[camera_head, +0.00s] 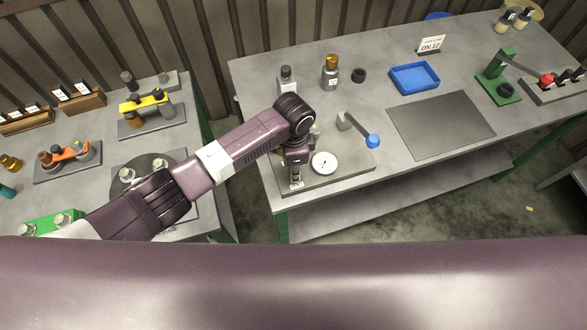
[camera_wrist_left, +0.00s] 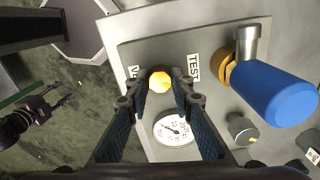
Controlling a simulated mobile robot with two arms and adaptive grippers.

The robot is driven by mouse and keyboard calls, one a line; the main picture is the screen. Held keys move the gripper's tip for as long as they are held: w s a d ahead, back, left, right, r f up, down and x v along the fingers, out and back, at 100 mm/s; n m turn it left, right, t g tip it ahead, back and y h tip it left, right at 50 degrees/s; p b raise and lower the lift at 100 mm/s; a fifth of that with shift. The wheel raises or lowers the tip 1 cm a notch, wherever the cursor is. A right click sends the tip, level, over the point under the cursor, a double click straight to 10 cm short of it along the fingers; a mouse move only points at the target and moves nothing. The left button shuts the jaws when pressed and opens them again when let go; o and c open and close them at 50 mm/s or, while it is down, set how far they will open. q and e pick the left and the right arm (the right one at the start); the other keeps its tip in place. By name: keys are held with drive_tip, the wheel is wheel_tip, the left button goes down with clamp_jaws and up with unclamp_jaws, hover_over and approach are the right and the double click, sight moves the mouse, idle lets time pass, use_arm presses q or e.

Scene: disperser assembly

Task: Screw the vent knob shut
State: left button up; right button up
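The vent knob (camera_wrist_left: 159,82) is a small faceted yellow-orange knob beside a partly hidden label starting with "V" in the left wrist view. My left gripper (camera_wrist_left: 157,88) is open, with a fingertip on either side of the knob and small gaps visible. I cannot tell its exact height over the knob. In the head view my left gripper (camera_head: 295,176) points down at the left part of the grey test plate (camera_head: 345,178) and hides the knob. My right gripper (camera_wrist_left: 62,95) shows small at the left of the left wrist view, away from the plate, its fingers seemingly apart.
A round white gauge (camera_wrist_left: 174,128) sits close to the knob. A blue-handled lever (camera_wrist_left: 275,92) rises on the plate's other side; it also shows in the head view (camera_head: 372,141). Bottles (camera_head: 330,72), a blue tray (camera_head: 414,77) and a dark mat (camera_head: 440,125) are farther off.

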use_arm(q)
drive_tip(key=o, duration=0.4)
drive_tip(key=shift+o, duration=0.2)
wheel_tip(320, 180, up, 12)
idle(0.8)
